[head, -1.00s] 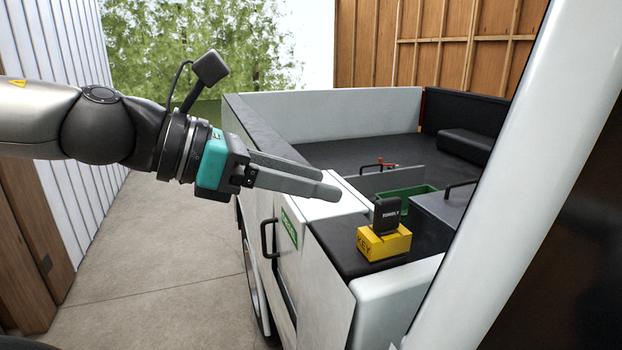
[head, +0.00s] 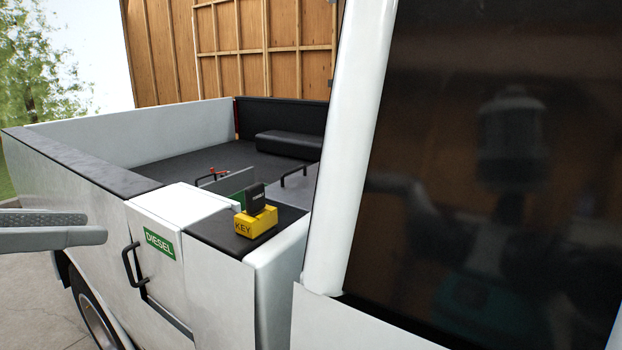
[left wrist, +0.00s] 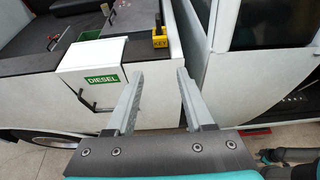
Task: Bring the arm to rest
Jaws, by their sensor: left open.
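My left gripper (head: 97,227) comes in at the left edge of the head view, with only its grey fingers showing. In the left wrist view the two fingers of the left gripper (left wrist: 160,76) stand apart with nothing between them. They point toward the white side of the pickup (head: 225,285). In the head view they are to the left of the white hatch with the green DIESEL label (head: 160,244). The left arm behind the fingers is outside the head view. My right gripper is not seen.
A yellow KEY block (head: 257,222) with a black key (head: 252,197) in it sits on the bed's corner. A black handle (head: 131,264) sticks out from the side. The white pillar (head: 360,150) and dark window (head: 490,120) fill the right. Open floor lies at left.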

